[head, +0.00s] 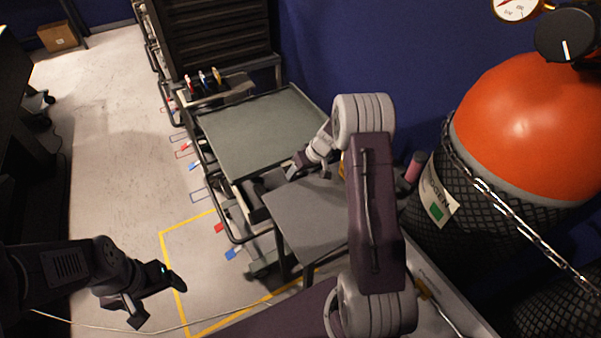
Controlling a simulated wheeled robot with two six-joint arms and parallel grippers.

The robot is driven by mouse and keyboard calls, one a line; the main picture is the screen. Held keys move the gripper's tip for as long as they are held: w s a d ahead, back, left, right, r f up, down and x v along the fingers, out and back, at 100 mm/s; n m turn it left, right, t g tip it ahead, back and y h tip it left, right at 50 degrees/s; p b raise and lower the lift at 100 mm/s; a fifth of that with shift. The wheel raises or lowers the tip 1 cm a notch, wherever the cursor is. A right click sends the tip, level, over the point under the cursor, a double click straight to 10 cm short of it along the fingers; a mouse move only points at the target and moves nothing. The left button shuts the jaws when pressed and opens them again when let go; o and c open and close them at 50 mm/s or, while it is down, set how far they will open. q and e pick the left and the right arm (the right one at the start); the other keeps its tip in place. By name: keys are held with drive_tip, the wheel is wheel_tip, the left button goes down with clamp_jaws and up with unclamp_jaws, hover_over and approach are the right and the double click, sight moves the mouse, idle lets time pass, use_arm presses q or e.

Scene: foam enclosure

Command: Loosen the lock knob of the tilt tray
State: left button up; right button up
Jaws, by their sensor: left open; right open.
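A grey-green tray (255,130) with a raised rim sits on the tool cart in the middle of the head view. A smaller flat grey panel (305,220) stands in front of it on dark legs. I cannot tell for certain which is the tilt tray, and I cannot make out its lock knob. My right gripper (292,172) is open at the tray's near right edge, above the panel's far edge; whether it touches anything is unclear. My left gripper (160,298) is open and empty over the floor at the lower left, apart from the cart.
An orange-topped gas cylinder (530,120) with netting and a chain (510,210) stands at the right. Its gauge (516,8) and black dial knob (565,36) are at the top right. Several coloured-handled tools (203,78) stand behind the tray.

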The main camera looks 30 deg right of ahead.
clamp_jaws()
drive_tip(key=shift+a+h, duration=0.25)
drive_tip(key=shift+h, duration=0.15)
drive_tip(key=r+h+p, duration=0.1)
drive_tip(key=p, duration=0.4)
drive_tip(key=shift+s+a+r+n+h, duration=0.1)
drive_tip(key=shift+r+n+h, duration=0.05)
drive_tip(key=shift+n+h, duration=0.2)
drive_tip(key=p, duration=0.4)
drive_tip(key=h+p, duration=0.1)
drive_tip(key=p, duration=0.4)
drive_tip(key=shift+w+f, duration=0.2)
drive_tip(key=shift+f, duration=0.2)
drive_tip(key=shift+f+h, duration=0.15)
drive_tip(key=shift+h, duration=0.1)
drive_tip(key=shift+f, duration=0.15)
